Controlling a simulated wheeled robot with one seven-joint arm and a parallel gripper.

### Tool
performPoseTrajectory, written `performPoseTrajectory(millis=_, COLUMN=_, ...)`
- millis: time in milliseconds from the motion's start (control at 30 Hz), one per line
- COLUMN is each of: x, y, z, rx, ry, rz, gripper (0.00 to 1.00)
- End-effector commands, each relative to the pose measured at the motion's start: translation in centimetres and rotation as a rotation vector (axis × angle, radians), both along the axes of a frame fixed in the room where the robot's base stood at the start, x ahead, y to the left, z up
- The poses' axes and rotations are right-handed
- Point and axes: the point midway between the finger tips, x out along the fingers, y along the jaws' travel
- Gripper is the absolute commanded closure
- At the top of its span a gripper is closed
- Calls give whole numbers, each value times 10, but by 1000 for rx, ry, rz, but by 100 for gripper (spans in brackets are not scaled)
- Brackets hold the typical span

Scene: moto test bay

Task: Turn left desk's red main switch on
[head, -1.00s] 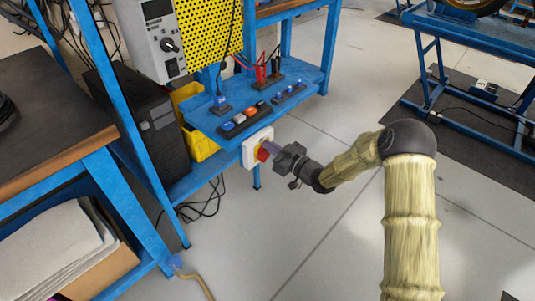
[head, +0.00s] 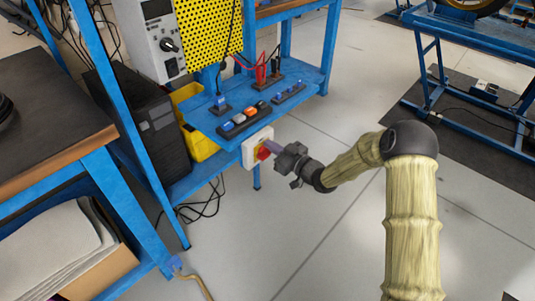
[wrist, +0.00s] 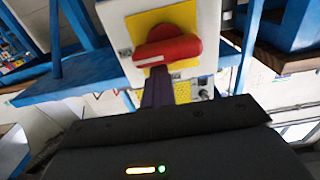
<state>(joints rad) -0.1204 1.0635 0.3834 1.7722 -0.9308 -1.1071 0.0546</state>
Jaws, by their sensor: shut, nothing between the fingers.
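The red main switch (head: 263,153) sits on a white box (head: 249,154) below the front edge of the left desk's blue shelf (head: 196,123). In the wrist view its red handle (wrist: 168,50) lies nearly level across a yellow plate (wrist: 160,18), with a small marking by its left end. My gripper (head: 274,148) is at the switch from the right. Its fingers (wrist: 158,88) are together and empty, with their tips just under the handle in the wrist view. I cannot tell whether they touch it.
The shelf above carries a strip of small switches (head: 245,120) and red and black leads. A black computer case (head: 150,125) and a yellow bin (head: 200,140) stand behind. A brown-topped bench (head: 50,125) is at left.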

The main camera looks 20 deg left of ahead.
Motion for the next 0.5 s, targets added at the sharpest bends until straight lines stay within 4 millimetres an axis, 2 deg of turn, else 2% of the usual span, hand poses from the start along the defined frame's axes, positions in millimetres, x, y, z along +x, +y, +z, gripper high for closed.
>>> performPoseTrajectory(millis=33, x=-4, y=-1, z=-7, rx=-13, ry=12, rz=4, gripper=100)
performPoseTrajectory(millis=500, x=-11, y=3, z=-5, rx=-12, ry=12, rz=6, gripper=100)
